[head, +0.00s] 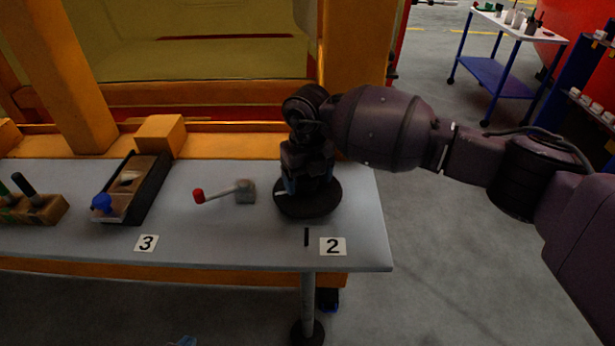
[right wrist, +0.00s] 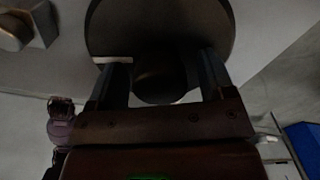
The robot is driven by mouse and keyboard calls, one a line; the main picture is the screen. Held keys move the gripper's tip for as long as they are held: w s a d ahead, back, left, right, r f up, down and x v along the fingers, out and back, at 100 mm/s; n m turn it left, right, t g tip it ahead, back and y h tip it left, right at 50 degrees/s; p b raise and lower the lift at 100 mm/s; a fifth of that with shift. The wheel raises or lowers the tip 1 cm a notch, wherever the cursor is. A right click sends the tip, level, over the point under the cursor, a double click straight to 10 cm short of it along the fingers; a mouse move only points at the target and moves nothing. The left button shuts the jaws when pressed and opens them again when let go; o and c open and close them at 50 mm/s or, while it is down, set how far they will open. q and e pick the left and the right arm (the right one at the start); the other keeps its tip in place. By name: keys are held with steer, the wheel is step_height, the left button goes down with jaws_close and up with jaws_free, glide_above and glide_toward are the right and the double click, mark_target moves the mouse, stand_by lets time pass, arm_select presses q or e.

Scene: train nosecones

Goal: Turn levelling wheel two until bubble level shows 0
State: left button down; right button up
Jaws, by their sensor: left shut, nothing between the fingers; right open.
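Levelling wheel two (head: 307,204) is a dark round disc near the right end of the grey table, behind the label "2" (head: 332,246). My right gripper (head: 300,190) points down over it and hides part of it. In the right wrist view the wheel (right wrist: 192,20) fills the top middle; my open right gripper (right wrist: 163,80) has one finger on each side of its dark round hub (right wrist: 156,88). Contact cannot be told. A pale mark (right wrist: 113,60) lies by the left finger. A bluish tip of my left gripper (head: 184,341) shows at the bottom edge. No bubble level reading can be made out.
A red-knobbed crank (head: 222,192) stands left of the wheel. A framed block with a blue knob (head: 130,188) sits behind label "3" (head: 146,243). A yellow-orange structure (head: 225,140) borders the table's back. A white-topped cart (head: 505,25) stands far right; floor right of the table is clear.

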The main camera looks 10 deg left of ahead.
step_height(320, 180, up, 11)
steer(key=shift+f+p, duration=0.1)
steer(key=shift+p, duration=0.35)
